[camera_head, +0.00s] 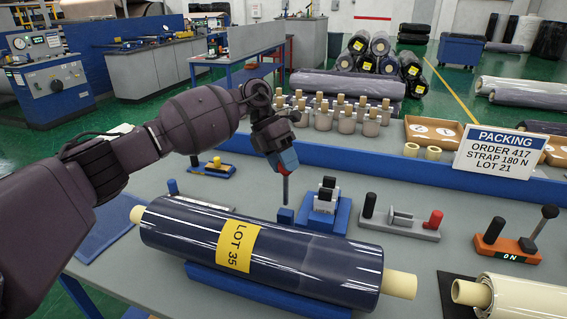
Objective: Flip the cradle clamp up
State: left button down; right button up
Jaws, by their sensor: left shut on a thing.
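A dark blue wrapped roll (300,262) with a yellow "LOT 35" label lies on a low blue cradle (235,287). Behind the roll, a thin grey stem (285,192) stands upright from a small blue block (285,215); this looks like the cradle clamp. My left gripper (286,160) is at the top of the stem, pointing down, and is shut on its upper end. The fingers cover most of what they hold. The clamp's join to the cradle is hidden behind the roll. My right gripper is not in view.
Right of the stem stand a blue fixture (325,208), a grey fixture with a red knob (401,222) and an orange switch base (507,246). A cream roll (513,296) lies at right front.

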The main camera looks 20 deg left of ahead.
pick_arm(q)
jog(key=shift+f, duration=0.1)
jog(key=c, duration=1.1)
grip_release()
jog(key=shift+o, duration=1.4)
jog(key=shift+w, duration=0.15)
jog(key=shift+o, duration=0.9)
jog(key=shift+w+f, duration=0.1)
jog(key=v, duration=1.1)
jog(key=shift+b, duration=0.3)
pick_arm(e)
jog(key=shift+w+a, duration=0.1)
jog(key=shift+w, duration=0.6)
